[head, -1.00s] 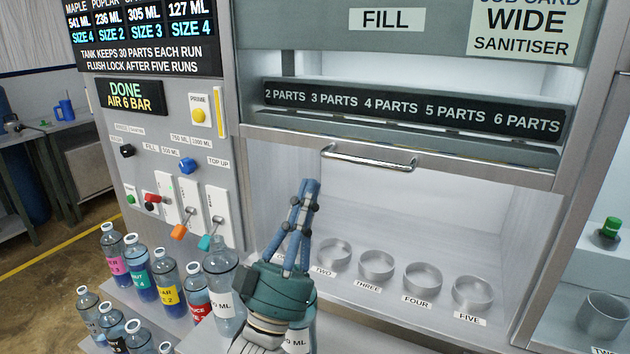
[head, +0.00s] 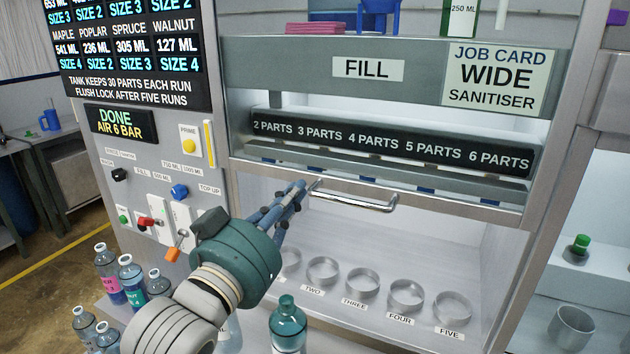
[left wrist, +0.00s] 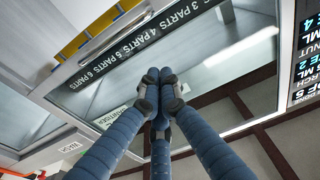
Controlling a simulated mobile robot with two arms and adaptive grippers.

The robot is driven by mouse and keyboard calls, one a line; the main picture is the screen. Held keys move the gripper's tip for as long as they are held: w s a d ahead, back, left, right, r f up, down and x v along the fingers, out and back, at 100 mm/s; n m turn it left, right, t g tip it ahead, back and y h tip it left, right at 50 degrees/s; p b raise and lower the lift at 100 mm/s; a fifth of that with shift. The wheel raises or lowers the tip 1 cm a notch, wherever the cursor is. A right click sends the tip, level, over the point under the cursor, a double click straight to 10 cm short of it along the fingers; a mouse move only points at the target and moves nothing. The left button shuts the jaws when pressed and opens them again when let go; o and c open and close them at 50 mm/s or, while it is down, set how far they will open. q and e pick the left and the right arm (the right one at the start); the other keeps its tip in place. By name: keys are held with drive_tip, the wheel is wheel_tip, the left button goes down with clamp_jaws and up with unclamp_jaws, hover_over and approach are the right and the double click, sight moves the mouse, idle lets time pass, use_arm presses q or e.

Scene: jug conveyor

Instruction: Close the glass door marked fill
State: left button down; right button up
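The glass door (head: 450,207) under the FILL sign (head: 367,68) is raised, with the bay open below its bottom rail. Its silver bar handle (head: 352,203) runs along that rail. My left gripper (head: 300,186) has its blue fingers together at the left end of the handle; I cannot tell whether they touch it. In the left wrist view the fingertips (left wrist: 160,86) meet with nothing visible between them. The handle is not clear there. My right gripper is not in view.
Several ring holders (head: 407,294) stand on the bay floor. A teal-topped bottle (head: 288,325) stands in front, and several bottles (head: 131,277) stand at lower left. The control panel with levers (head: 175,245) is left of the bay.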

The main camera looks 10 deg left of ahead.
use_arm(q)
drive_tip(key=r+p, duration=0.1)
drive_tip(key=p, duration=0.1)
hover_over(315, 188)
drive_tip(key=s, duration=0.4)
drive_tip(key=f, duration=0.2)
drive_tip(key=f+p, duration=0.1)
drive_tip(key=shift+d+f, duration=0.3)
drive_tip(key=shift+f, duration=0.1)
wheel_tip(315, 188, down, 15)
drive_tip(key=b, duration=0.8)
drive_tip(key=shift+r, duration=0.2)
